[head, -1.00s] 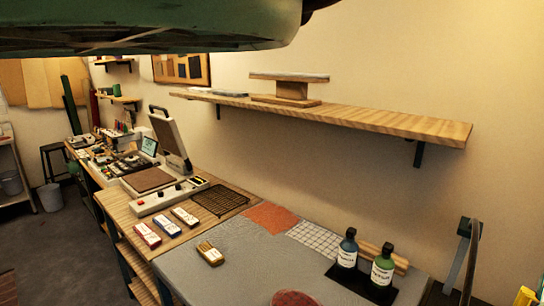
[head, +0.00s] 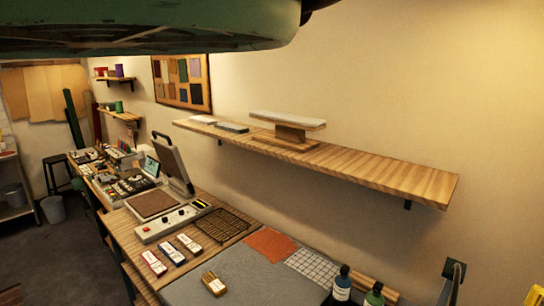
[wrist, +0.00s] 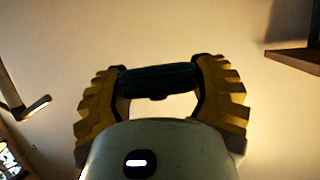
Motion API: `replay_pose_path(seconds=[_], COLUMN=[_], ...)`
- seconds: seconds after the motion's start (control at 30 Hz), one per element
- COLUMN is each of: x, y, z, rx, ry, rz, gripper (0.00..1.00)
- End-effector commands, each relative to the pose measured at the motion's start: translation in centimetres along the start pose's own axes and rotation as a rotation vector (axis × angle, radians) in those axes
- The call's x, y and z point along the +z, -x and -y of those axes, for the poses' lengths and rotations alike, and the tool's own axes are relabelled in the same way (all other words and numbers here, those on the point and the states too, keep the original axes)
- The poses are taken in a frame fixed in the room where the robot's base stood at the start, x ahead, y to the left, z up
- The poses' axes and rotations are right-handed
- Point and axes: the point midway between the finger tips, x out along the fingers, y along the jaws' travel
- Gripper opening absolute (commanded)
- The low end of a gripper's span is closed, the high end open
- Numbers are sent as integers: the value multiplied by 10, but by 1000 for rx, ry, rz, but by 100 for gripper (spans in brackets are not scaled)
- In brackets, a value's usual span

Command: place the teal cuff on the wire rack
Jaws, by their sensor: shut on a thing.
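The teal cuff (wrist: 158,80) is a dark teal piece held crosswise between the two yellow ridged fingers of my gripper (wrist: 159,88) in the wrist view. The gripper is shut on it, and plain wall shows behind. The gripper and cuff do not show in the head view. The wire rack (head: 214,225) is a dark flat grid on the wooden bench in the head view, right of the press machine. Its visible top is bare.
The heat press (head: 164,195) stands open left of the rack, with several small boxes (head: 171,250) in front. An orange sheet (head: 270,244) and a white grid sheet (head: 312,264) lie to the right, near two bottles (head: 342,285). A wooden wall shelf (head: 370,170) juts out above.

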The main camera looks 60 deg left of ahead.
Motion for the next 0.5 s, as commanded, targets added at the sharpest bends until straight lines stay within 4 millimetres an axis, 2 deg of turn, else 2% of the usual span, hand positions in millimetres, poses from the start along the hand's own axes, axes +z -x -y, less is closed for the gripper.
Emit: replay_pose_path(seconds=[0.03, 0.2, 0.4, 0.5], x=[-26, -66, -103, -114], y=[10, 27, 42, 47], z=[0, 0, 0, 0], rx=[-1, 0, 0, 0], ry=[0, 0, 0, 0], rz=[0, 0, 0, 0], gripper=[24, 24, 24, 24])
